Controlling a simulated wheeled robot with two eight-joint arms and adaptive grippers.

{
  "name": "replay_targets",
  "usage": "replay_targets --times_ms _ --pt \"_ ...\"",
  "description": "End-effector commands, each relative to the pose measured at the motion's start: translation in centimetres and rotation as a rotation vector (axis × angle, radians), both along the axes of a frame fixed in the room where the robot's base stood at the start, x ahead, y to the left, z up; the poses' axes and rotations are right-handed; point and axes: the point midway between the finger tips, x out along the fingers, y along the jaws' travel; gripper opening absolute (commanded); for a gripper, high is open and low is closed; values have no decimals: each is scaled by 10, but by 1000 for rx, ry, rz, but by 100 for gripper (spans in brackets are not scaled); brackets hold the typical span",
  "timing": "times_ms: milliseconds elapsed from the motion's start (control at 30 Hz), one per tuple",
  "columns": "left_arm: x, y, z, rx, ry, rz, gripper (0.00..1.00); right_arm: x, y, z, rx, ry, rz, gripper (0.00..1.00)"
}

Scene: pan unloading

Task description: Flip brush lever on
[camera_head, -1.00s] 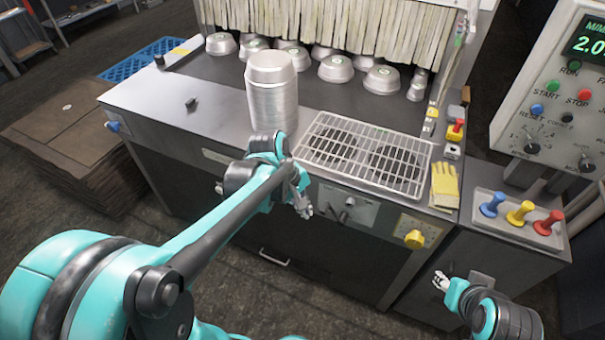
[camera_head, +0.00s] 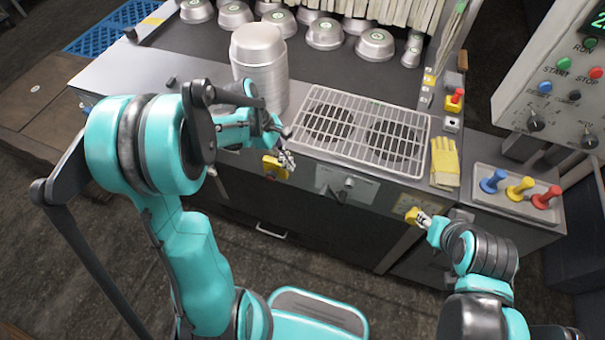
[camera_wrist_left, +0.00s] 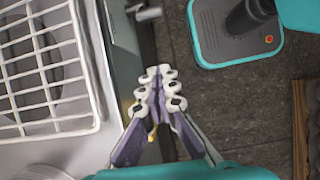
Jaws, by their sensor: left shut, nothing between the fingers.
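A small silver lever (camera_head: 348,184) sits on a light plate on the machine's front, right of my left gripper; its label is too small to read. A silver rod-shaped part (camera_wrist_left: 146,13), likely this lever, shows at the top of the left wrist view. My left gripper (camera_head: 288,163) is shut and empty beside a yellow knob (camera_head: 271,168) on the front, left of the lever. In the left wrist view the fingertips (camera_wrist_left: 160,86) are together, apart from the rod. My right gripper (camera_head: 421,219) is at another yellow knob (camera_head: 411,214); whether it touches or grips it is unclear.
A wire grate (camera_head: 362,137) and a tall stack of pans (camera_head: 260,70) stand on the counter above my left gripper. Yellow gloves (camera_head: 445,162) and a tray with coloured knobs (camera_head: 482,197) are at the right.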

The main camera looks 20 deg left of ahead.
Motion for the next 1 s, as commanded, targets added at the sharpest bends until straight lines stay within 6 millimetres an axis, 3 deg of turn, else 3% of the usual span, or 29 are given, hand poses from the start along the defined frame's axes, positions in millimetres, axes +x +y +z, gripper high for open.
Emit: replay_targets --times_ms 467,700,1000 --pt "-1 -40 -88 0 -1 -3 0 0 0 -37 0 0 0 40" --pt "-3 -72 -79 0 -1 -4 0 0 0 -41 0 0 0 40" --pt "-3 -79 -76 0 -1 0 0 0 0 -42 0 0 0 40"
